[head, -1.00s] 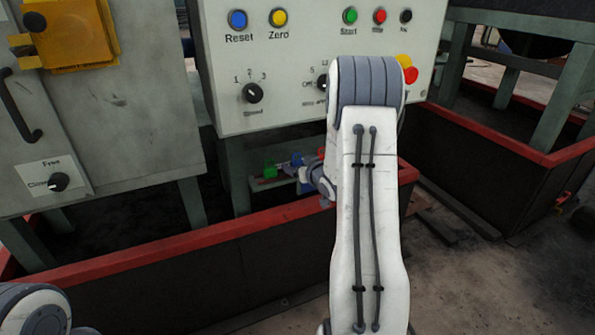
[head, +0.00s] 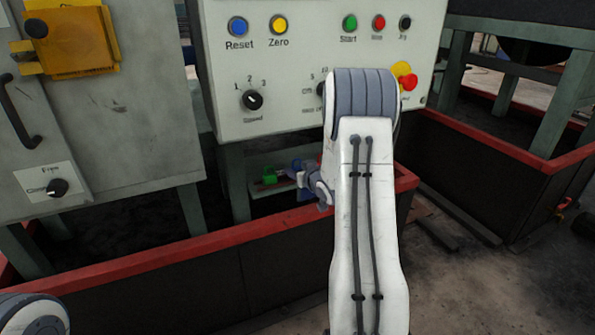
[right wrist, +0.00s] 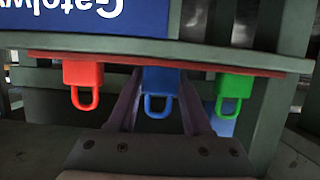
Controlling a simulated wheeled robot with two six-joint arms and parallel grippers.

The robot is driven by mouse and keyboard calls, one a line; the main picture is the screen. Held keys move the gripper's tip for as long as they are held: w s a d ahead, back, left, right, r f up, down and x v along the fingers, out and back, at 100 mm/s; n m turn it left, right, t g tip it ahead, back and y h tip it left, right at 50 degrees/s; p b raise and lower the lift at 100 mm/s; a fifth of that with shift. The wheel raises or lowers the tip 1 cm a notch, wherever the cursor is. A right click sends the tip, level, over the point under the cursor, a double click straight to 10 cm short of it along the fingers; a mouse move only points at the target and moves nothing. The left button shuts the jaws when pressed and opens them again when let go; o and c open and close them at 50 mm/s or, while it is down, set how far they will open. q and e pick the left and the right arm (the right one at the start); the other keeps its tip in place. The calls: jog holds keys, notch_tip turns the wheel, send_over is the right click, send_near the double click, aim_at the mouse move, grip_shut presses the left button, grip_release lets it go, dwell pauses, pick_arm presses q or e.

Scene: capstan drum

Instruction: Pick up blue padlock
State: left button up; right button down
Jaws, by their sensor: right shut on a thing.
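The blue padlock (right wrist: 160,82) is in the middle of a row of three in the right wrist view, between a red padlock (right wrist: 84,76) and a green padlock (right wrist: 234,88). The fingers of my right gripper (right wrist: 158,92) stand on both sides of the blue padlock's body and are shut on it. The padlock still touches the red-edged shelf (right wrist: 200,66). In the head view the green padlock (head: 269,175) shows left of the right gripper, which is small and partly hidden by my arm. My left gripper is out of view.
The shelf is tucked under the control panel (head: 290,120), with table legs (head: 234,180) beside it. A red-rimmed low wall (head: 240,229) runs in front. A blue sign (right wrist: 90,14) shows in the right wrist view.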

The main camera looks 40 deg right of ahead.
notch_tip(320, 180, up, 3)
jog(key=shift+r+p, duration=0.1)
jog(key=shift+p, duration=0.9)
jog(key=shift+s+r+p, duration=0.15)
jog(key=shift+r+p, duration=0.15)
jog(key=s+a+p, duration=0.4)
jog(key=s+p, duration=0.9)
jog(key=s, duration=0.4)
jog(key=shift+s+f, duration=0.15)
jog(key=shift+f, duration=0.1)
